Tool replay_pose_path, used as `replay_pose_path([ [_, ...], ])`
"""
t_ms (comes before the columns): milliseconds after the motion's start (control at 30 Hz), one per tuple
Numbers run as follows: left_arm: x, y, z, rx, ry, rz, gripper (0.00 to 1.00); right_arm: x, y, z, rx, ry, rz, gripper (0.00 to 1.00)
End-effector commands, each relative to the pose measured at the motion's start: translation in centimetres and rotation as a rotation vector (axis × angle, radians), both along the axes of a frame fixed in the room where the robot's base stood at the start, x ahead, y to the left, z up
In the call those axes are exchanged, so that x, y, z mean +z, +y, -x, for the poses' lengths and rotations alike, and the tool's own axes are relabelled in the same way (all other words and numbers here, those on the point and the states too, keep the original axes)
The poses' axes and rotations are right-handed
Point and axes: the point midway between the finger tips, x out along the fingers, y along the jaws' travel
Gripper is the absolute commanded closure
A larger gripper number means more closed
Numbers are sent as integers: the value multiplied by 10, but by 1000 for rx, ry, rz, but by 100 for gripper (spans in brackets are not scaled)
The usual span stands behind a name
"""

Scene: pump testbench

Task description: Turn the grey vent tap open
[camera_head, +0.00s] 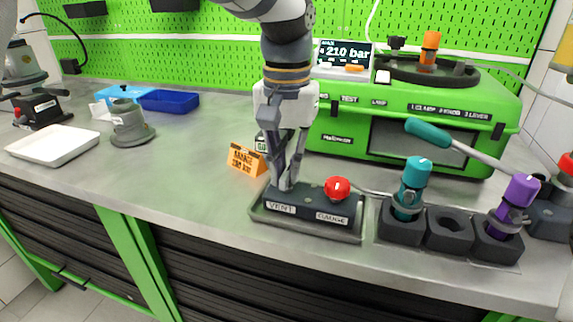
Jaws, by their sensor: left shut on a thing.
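The dark block labelled VENT and GAUGE (310,217) sits in a grey tray (262,217) near the bench's front edge. A red knob (337,187) stands at its GAUGE end. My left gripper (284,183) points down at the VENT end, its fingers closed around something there. The grey vent tap is hidden between the fingers, so its angle cannot be told. My right gripper does not show.
Behind is a green test unit (400,140) with a 210 bar display (345,53). An orange sign (246,159) stands close left of my gripper. Right are teal (414,180) and purple (517,195) handled parts in dark holders.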

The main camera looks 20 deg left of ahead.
Motion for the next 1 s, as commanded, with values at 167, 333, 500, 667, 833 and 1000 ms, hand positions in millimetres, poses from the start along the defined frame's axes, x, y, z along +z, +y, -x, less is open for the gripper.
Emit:
replay_pose_path([
  [167, -1, 0, 0, 2, 1, 1, 82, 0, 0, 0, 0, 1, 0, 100],
  [333, 0, 0, 0, 1, 1, 1, 69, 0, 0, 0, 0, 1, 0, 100],
  [500, 0, 0, 0, 1, 0, 1, 69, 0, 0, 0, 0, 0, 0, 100],
  [667, 23, 0, -1, 1, -5, 2, 69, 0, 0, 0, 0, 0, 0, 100],
  [833, 70, 0, -1, 1, -5, 2, 69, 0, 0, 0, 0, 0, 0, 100],
  [1000, 106, 0, -1, 1, -2, 2, 69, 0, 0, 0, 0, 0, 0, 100],
])
